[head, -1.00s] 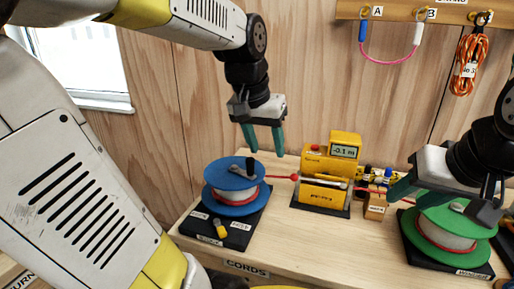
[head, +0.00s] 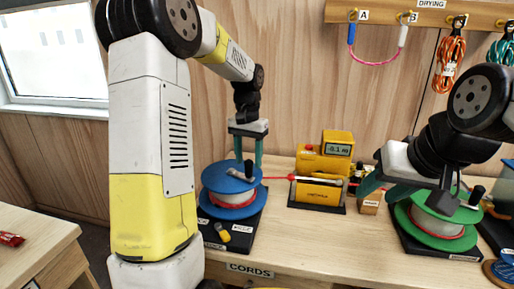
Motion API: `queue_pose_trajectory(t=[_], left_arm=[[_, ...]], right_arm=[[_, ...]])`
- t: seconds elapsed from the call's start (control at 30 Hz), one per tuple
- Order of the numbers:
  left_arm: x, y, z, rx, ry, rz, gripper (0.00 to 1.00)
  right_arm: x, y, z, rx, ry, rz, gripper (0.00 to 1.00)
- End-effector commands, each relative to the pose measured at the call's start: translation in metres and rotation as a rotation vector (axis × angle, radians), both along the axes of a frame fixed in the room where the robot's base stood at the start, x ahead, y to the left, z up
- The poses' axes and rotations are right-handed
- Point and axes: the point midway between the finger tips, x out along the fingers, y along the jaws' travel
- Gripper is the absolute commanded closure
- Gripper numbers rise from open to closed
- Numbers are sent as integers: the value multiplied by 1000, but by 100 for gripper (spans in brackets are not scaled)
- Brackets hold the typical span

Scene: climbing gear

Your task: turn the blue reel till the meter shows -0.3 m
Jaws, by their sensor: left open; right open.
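The blue reel (head: 231,190) stands on a black base on the bench, with a pale core and red cord. Its black crank knob (head: 249,168) points up near the right rim. My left gripper (head: 249,158) points down at the knob, open, with one teal finger on either side in the picture; contact cannot be told. The yellow meter (head: 338,148) reads -0.1 m. Red cord (head: 277,178) runs from the reel through the yellow measuring unit (head: 319,184). My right gripper (head: 402,190) is open over the green reel (head: 440,232), hiding part of it.
A yellow-and-black item (head: 223,232) lies on the blue reel's base. A small wooden block (head: 369,202) stands between the measuring unit and the green reel. A wall rack (head: 385,12) holds cords above. The bench front (head: 300,258) is clear.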

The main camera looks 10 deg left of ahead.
Motion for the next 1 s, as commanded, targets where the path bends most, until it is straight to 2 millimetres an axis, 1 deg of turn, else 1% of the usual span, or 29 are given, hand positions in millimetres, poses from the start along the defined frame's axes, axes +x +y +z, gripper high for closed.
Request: queue_pose_trajectory(t=[0.03, 0.1, 0.23, 0.37, 0.57, 0.6, 0.67, 0.7, 0.83, 0.87, 1.0], left_arm=[[-1, 0, -9, 0, 3, 0, 51], [0, 0, -17, -1, 2, 0, 51], [0, 0, -29, 0, 0, -1, 51], [0, 0, -33, 0, 0, -1, 51], [0, 0, -34, 0, -1, -1, 51], [0, 0, -34, 0, -1, -1, 52], [0, 0, -33, 0, -1, -1, 64], [0, 0, -33, 0, -1, -1, 72], [0, 0, -33, 0, -1, -1, 98], [0, 0, -33, 0, -1, -1, 100], [0, 0, -33, 0, -1, -1, 100]], right_arm=[[0, 0, 0, 0, 0, 0, 56], [0, 0, 0, 0, 0, 0, 56], [0, 0, 0, 0, 0, 0, 56], [0, 0, 0, 0, 0, 0, 56], [0, 0, 0, 0, 0, 0, 56], [0, 0, 0, 0, 0, 0, 56], [0, 0, 0, 0, 0, 0, 56], [0, 0, 0, 0, 0, 0, 56], [0, 0, 0, 0, 0, 0, 56], [0, 0, 0, 0, 0, 0, 56], [0, 0, 0, 0, 0, 0, 56]])
